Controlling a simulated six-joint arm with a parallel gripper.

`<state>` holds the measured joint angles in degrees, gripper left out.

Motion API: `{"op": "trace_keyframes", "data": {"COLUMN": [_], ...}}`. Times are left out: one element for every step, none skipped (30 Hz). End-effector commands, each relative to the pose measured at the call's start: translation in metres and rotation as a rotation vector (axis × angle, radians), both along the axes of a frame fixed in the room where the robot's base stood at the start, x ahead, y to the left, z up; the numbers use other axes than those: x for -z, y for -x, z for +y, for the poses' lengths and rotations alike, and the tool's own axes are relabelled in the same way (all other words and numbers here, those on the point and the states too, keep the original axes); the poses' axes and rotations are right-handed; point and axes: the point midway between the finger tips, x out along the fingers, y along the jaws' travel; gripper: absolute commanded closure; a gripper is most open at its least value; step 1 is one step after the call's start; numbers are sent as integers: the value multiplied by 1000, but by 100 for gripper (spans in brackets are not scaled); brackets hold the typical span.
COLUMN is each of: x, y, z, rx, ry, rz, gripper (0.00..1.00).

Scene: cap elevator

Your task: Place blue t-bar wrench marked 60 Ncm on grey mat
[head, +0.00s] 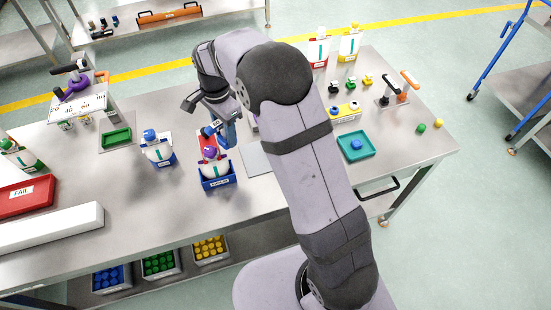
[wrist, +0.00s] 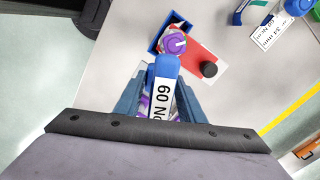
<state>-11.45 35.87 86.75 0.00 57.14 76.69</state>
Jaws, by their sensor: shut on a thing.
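My gripper (wrist: 158,95) is shut on the blue t-bar wrench (wrist: 163,68), whose white label, reading "60 N" and partly hidden, faces the wrist camera. In the head view the blue wrench (head: 209,130) hangs under my gripper (head: 216,118), above the table near the purple-capped bottle. The wrench's lower end is hard to make out. A grey mat (head: 254,160) lies flat on the table to the right of that bottle, partly hidden by my arm; its visible part is bare.
The purple-capped bottle (head: 213,166) stands in a blue holder (head: 216,183), close below the wrench. A blue-capped bottle (head: 157,148) stands to the left, beyond it a green tray (head: 117,136). A teal tray (head: 356,145) is right of my arm. The table's front centre is clear.

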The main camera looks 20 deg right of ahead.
Motion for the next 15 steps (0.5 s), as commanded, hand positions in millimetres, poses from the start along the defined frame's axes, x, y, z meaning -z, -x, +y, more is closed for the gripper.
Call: {"op": "trace_keyframes", "data": {"x": [19, 23, 29, 33, 37, 42, 45, 48, 51, 54, 56, 58, 59, 60, 61], "y": [-1, -2, -2, -2, -3, -3, -3, -3, -3, -3, -3, -3, -3, -2, -2], "z": [-10, -16, -22, -27, -32, -38, -42, -46, -51, -54, -57, -60, -62, -64, -66], "rx": [56, 89, 132, 163, 194, 232, 258, 283, 313, 334, 352, 374, 387, 399, 412], "ry": [-1, -1, -1, -1, -1, -1, -1, 0, 0, -1, -1, -1, -1, -1, -1], "rz": [-2, -1, -1, -1, 0, 1, 1, 2, 2, 2, 2, 2, 2, 2, 2], "gripper": [91, 91, 91, 91, 91, 91, 91, 91, 91, 91, 91, 91, 91, 91, 91]}}
